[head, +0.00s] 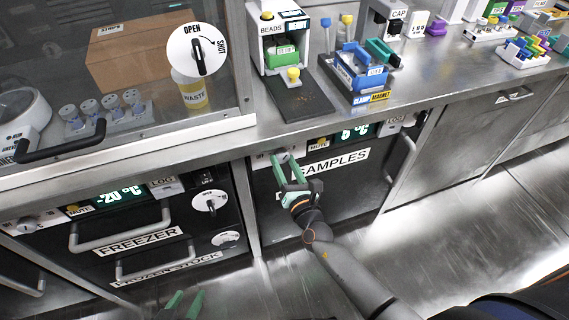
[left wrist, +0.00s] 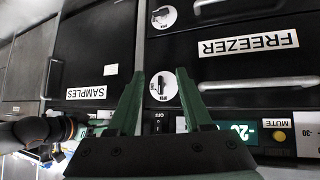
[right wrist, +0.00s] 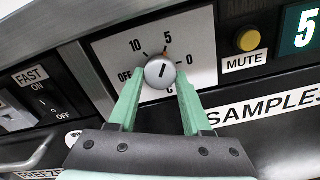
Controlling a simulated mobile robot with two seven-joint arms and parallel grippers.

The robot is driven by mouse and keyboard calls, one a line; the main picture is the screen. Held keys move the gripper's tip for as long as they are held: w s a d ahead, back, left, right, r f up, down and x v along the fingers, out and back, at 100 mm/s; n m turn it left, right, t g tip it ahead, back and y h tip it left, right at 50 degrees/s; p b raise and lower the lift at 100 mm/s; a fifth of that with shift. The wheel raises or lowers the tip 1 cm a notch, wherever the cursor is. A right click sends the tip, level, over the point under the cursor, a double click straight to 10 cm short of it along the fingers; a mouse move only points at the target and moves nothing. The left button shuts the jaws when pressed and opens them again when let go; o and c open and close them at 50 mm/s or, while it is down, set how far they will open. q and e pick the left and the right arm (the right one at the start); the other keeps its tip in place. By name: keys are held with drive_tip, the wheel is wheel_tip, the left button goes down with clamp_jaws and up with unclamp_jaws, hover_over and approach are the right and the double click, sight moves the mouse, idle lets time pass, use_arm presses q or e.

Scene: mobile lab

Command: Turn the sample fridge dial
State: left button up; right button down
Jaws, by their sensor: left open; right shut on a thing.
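The sample fridge dial (right wrist: 160,71) is a round silver knob on a white plate (right wrist: 112,55) marked OFF, 10, 5 and 0. Its dark pointer line points up, roughly toward the 5. My right gripper (right wrist: 159,84) has its green fingers on either side of the knob and is shut on it. In the head view my right gripper (head: 288,168) reaches the panel left of the SAMPLES label (head: 336,162), and the dial is mostly hidden there. My left gripper (head: 181,304) is low at the bottom of the head view. Its fingers are apart and empty in the left wrist view (left wrist: 155,84).
A yellow MUTE button (right wrist: 247,40) and a green display (right wrist: 306,28) sit right of the dial. The freezer (head: 150,235) with its handles and lock dial is left of the fridge. The counter edge (head: 350,112) overhangs the panel. The floor at the right is clear.

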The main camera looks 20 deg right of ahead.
drive_tip(key=m+b, duration=0.2)
drive_tip(key=shift+f+m, duration=0.15)
drive_tip(key=shift+m, duration=0.25)
drive_tip(key=shift+m+b, duration=0.55)
drive_tip(key=shift+m, duration=0.35)
drive_tip(key=m+b, duration=0.1)
drive_tip(key=m, duration=0.1)
drive_tip(key=shift+a+m+b, duration=0.1)
drive_tip(key=shift+m+b, duration=0.25)
drive_tip(key=shift+m, duration=0.05)
drive_tip(key=m+b, duration=0.1)
drive_tip(key=m, duration=0.1)
drive_tip(key=m+b, duration=0.1)
drive_tip(key=shift+r+m, duration=0.2)
drive_tip(key=shift+m, duration=0.2)
use_arm(q)
drive_tip(key=w+r+m+t+h, duration=0.1)
drive_tip(key=w+r+t, duration=0.2)
drive_tip(key=r, duration=0.7)
drive_tip(key=w+r+m+t+h, duration=0.2)
drive_tip(key=w+r+t, duration=0.2)
drive_tip(key=r+t, duration=0.3)
drive_tip(key=shift+w+r+m+h, duration=0.25)
drive_tip(key=shift+r+m+h, duration=0.05)
drive_tip(key=shift+r, duration=1.65)
use_arm(e)
drive_tip(key=shift+m, duration=0.3)
use_arm(q)
drive_tip(key=shift+a, duration=0.1)
